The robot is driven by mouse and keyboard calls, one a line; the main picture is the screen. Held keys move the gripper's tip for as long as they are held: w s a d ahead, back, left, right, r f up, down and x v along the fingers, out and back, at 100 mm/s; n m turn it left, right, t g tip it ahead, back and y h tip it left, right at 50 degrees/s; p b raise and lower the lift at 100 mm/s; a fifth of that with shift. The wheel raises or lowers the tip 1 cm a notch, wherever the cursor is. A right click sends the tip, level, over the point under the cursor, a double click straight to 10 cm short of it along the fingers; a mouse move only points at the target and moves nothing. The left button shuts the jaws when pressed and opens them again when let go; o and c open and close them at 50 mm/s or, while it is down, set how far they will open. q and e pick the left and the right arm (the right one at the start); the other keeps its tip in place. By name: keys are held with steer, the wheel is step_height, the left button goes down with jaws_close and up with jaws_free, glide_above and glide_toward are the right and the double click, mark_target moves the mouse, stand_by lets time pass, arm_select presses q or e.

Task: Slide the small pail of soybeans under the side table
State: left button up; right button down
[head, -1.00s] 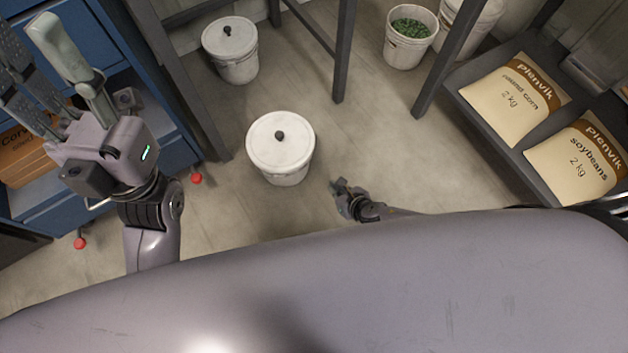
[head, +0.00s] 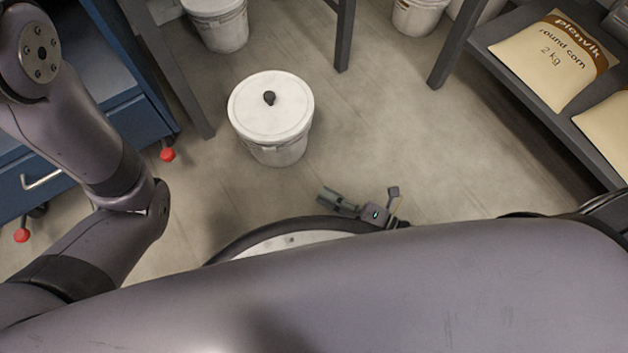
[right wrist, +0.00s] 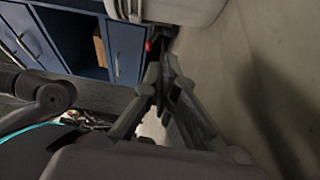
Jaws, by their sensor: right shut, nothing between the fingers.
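A white lidded pail (head: 272,150) with a dark knob stands upright on the open floor in the head view. I see no label on it and its contents are hidden. The dark-legged table (head: 344,40) stands behind it; its top is out of view. My right gripper (head: 322,197) is low, in front and right of the pail, apart from it. Its fingers meet, empty, in the right wrist view (right wrist: 163,72). A pale pail-like body (right wrist: 185,10) is cut off at the top there. My left arm shows at the left; its gripper is out of view.
Another white pail (head: 222,30) stands at the back left by the table legs. A third pail (head: 416,16) is cut off at the back. A blue cabinet (head: 140,125) stands left. A dark shelf with bags (head: 555,60) stands right. The floor right of the lidded pail is clear.

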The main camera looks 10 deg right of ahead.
steer(key=b, duration=0.2)
glide_toward(273, 156)
steer(key=a, duration=0.1)
steer(key=s+a, duration=0.1)
steer(key=a, duration=0.1)
steer(key=shift+f, duration=0.2)
steer(key=w+b, duration=0.1)
steer(key=w, duration=0.1)
steer(key=shift+w+a, duration=0.1)
steer(key=shift+w, duration=0.9)
steer(key=shift+r, duration=0.1)
